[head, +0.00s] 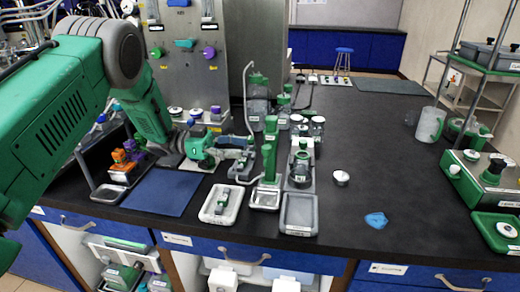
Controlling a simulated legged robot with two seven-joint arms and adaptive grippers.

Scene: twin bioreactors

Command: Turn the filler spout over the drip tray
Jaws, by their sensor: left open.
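A filler (268,160) with green upright parts stands in the middle of the bench. A small metal drip tray (264,199) sits at its front foot. A thin pale curved tube shows left of the filler; I cannot tell for sure whether it is the spout or which way the spout points. My left gripper (246,158) is open, just left of the filler at about mid-height, with its fingers toward it. I cannot tell whether it touches anything. My right gripper is not in view.
A second unit (300,168) with a larger grey tray (299,214) stands close on the right. A white tray (221,205) and a blue mat (160,191) lie at left.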

